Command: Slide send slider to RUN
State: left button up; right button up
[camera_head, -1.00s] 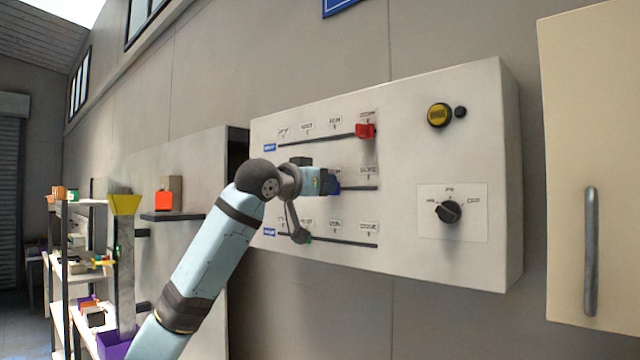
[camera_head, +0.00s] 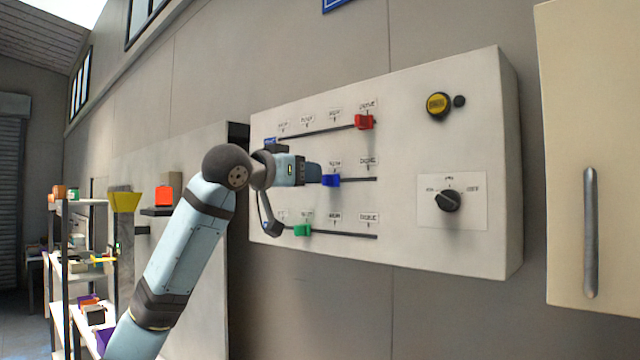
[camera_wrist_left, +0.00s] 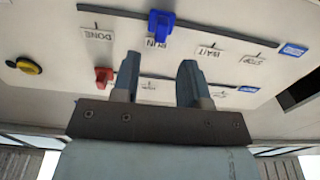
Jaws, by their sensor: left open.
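A white panel (camera_head: 440,110) holds three horizontal sliders with red, blue and green knobs. The blue knob (camera_head: 331,180) is on the middle track (camera_head: 360,179); it also shows in the wrist view (camera_wrist_left: 160,24), at the RUN label (camera_wrist_left: 157,42). That row also reads DONE, WAIT and STOP. The row's blue name plate (camera_wrist_left: 293,50) is too small to read, so I cannot tell which slider is "send". My left gripper (camera_head: 314,173) is just left of the blue knob. In the wrist view its open fingers (camera_wrist_left: 158,75) are empty and appear apart from the knob.
The red knob (camera_head: 364,122) is near the right end of the top track. The green knob (camera_head: 302,230) is on the bottom track, below my wrist. A yellow button (camera_head: 438,105) and a black rotary knob (camera_head: 447,201) are at right. A cabinet handle (camera_head: 590,232) is beyond.

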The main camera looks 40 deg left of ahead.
pick_arm(q)
jog(key=s+b, duration=0.1)
jog(key=s, duration=0.7)
jog(key=shift+a+b, duration=0.35)
jog(key=shift+b, duration=0.05)
jog(key=shift+w, duration=0.1)
